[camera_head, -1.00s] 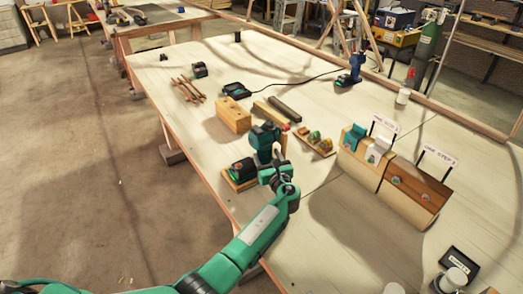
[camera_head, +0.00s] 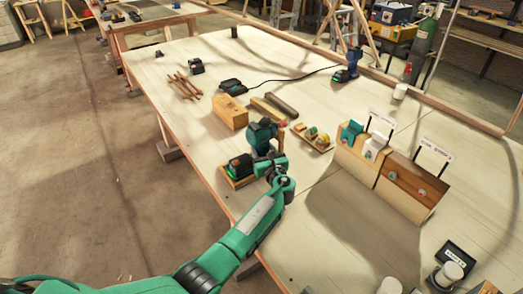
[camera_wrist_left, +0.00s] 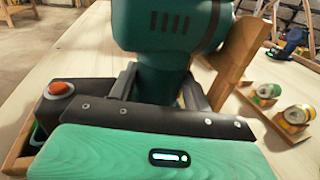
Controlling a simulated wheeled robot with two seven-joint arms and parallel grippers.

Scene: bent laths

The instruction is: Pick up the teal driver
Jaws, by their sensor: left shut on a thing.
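The teal driver (camera_head: 262,134) stands upright near the table's left edge, beside a wooden upright. My left gripper (camera_head: 266,157) is at the driver's lower part. In the left wrist view, the driver's vented body (camera_wrist_left: 165,25) fills the top, and the left gripper's fingers (camera_wrist_left: 160,90) are shut on the grip below it. The driver's lower end is hidden behind the gripper. I cannot tell whether it is clear of its support. My right gripper is not in view.
A black unit with an orange button (camera_wrist_left: 62,90) sits close left of the gripper on a wooden base. A wooden block (camera_head: 229,112) stands behind. A rack with coloured rolls (camera_head: 312,138) and a labelled wooden stand (camera_head: 365,160) are right. The table's front middle is clear.

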